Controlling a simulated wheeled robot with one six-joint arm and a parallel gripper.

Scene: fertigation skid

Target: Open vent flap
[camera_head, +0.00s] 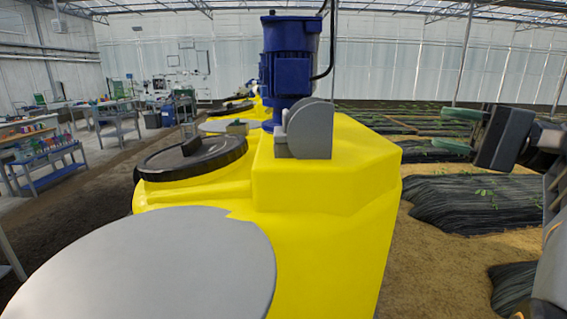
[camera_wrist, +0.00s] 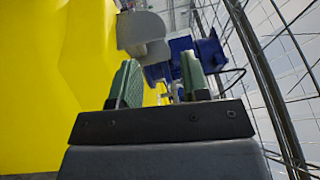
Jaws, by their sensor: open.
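A grey rounded vent housing (camera_head: 308,132) stands on top of the yellow tank (camera_head: 325,185), in front of a blue motor (camera_head: 290,55). It has two overlapping rounded grey parts; I cannot tell for sure which is the flap, or its angle. In the wrist view the grey vent (camera_wrist: 143,32) shows at the top, ahead of the fingers. My gripper (camera_head: 442,128) is at the right of the head view, right of the tank and apart from the vent. Its green-padded fingers are open and empty in the wrist view (camera_wrist: 160,65).
A black round lid (camera_head: 190,157) and a large grey disc (camera_head: 170,265) lie left on the tank. A black cable runs up beside the motor. Shelves (camera_head: 45,155) stand at the far left. Planted beds (camera_head: 480,200) lie right. Air between gripper and vent looks clear.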

